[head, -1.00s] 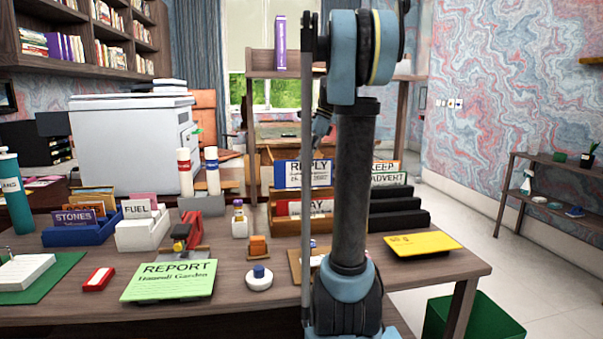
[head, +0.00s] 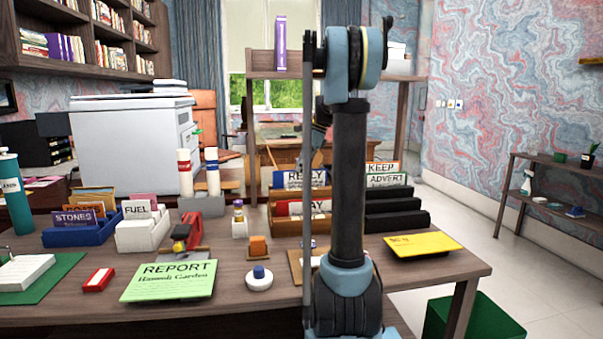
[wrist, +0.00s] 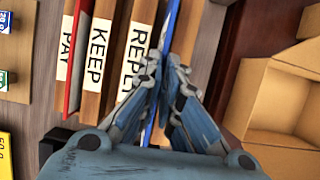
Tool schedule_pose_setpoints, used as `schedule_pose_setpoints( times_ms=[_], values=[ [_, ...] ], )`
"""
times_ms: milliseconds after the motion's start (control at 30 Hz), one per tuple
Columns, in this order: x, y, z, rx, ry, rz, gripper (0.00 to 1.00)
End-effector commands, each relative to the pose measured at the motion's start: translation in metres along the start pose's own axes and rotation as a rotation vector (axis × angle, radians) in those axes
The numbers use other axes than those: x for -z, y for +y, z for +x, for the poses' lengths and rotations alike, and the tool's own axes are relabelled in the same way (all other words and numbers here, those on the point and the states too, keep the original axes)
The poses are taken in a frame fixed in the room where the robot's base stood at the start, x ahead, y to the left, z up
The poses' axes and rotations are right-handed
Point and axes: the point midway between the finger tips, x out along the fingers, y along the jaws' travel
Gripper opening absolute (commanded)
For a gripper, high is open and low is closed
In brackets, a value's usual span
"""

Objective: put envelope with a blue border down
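The envelope with a blue border (head: 279,181) stands upright at the back of the wooden letter sorter (head: 284,227), partly behind my arm in the head view. In the wrist view the envelope (wrist: 170,22) is seen nearly edge-on between my fingers, just behind the divider labelled REPLY (wrist: 137,45). My gripper (wrist: 163,88) is shut on its upper edge. In the head view my gripper (head: 320,132) is mostly hidden by my arm. I cannot tell whether the envelope's lower edge touches the sorter's floor.
A red-edged envelope (wrist: 78,55) stands in a slot nearer the front. The KEEP label (wrist: 98,50) lies between PAY and REPLY. Black tiers (head: 395,220) stand right of the sorter. A yellow envelope (head: 422,244) lies at the desk's right; an open cardboard-coloured box (wrist: 283,100) is beside my gripper.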

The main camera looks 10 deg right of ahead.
Motion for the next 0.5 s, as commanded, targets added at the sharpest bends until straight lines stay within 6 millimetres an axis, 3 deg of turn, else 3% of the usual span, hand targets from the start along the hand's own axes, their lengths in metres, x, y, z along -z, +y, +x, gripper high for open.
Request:
schedule_pose_setpoints(
  times_ms=[100,433,500],
  values=[
    [0.0047,0.0003,0.0112,0.000,0.000,0.000,0.00],
    [0.0057,0.0003,0.0134,0.000,0.000,0.000,0.00],
    [0.0058,0.0003,0.0136,0.000,0.000,0.000,0.16]
  ],
)
